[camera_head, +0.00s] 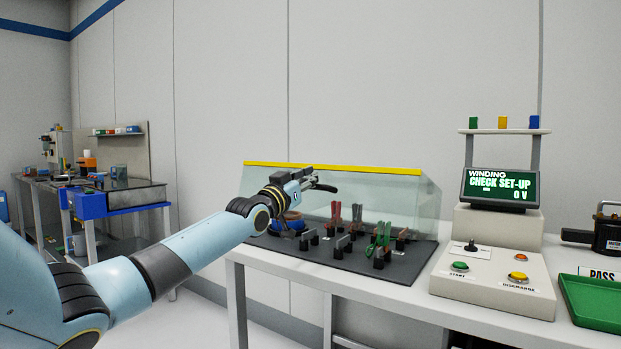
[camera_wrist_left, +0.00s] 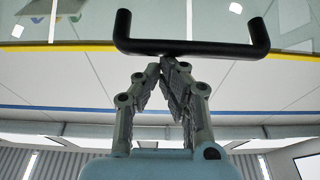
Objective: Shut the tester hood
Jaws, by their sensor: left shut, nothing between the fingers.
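The tester hood (camera_head: 350,195) is a clear panel with a yellow strip (camera_head: 380,171) along its top edge. It stands raised over the dark tester base (camera_head: 345,258), whose front looks uncovered. The hood's black handle (camera_wrist_left: 190,47) crosses the left wrist view, with the yellow strip behind it. My left gripper (camera_head: 314,181) is at the handle, near the yellow strip. Its fingers (camera_wrist_left: 165,63) are shut and empty, their tips at or just under the handle bar; I cannot tell whether they touch it. My right gripper is not in view.
Red, green and black clips (camera_head: 378,240) stand on the base, with a blue and orange part (camera_head: 290,226) at its left. The control box (camera_head: 495,278), its screen (camera_head: 500,188) reading CHECK SET-UP, and a green tray (camera_head: 592,300) are to the right. The white table's front strip is clear.

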